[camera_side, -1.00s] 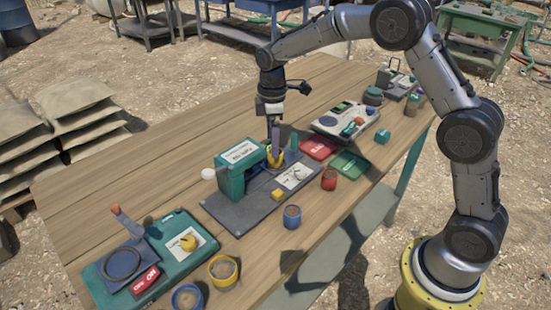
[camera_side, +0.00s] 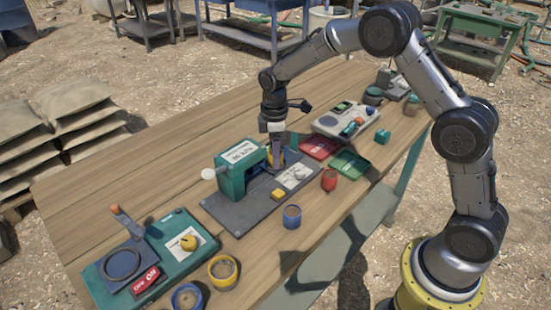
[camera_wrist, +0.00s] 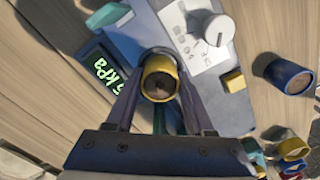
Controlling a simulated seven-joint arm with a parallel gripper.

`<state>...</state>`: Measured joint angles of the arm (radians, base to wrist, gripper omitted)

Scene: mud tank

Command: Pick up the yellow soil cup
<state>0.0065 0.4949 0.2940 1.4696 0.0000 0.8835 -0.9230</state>
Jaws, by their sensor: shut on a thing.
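A yellow cup of brown soil (camera_wrist: 159,77) sits between my fingertips in the wrist view. My gripper (camera_wrist: 158,88) is shut on it, with one finger on each side. In the side view my gripper (camera_side: 275,165) reaches down beside the green device (camera_side: 231,172) on the dark base plate (camera_side: 231,209). There the cup is mostly hidden by the fingers, with a little yellow showing. I cannot tell whether the cup still touches the plate. Another yellow-rimmed soil cup (camera_side: 222,271) stands at the front left of the table.
A blue soil cup (camera_side: 292,217) and a red cup (camera_side: 329,180) stand in front of the plate. The green device's display (camera_wrist: 104,70) is close to my left finger. A white knob (camera_wrist: 217,30) rises from the plate. Red (camera_side: 318,147) and green (camera_side: 348,163) trays lie to the right.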

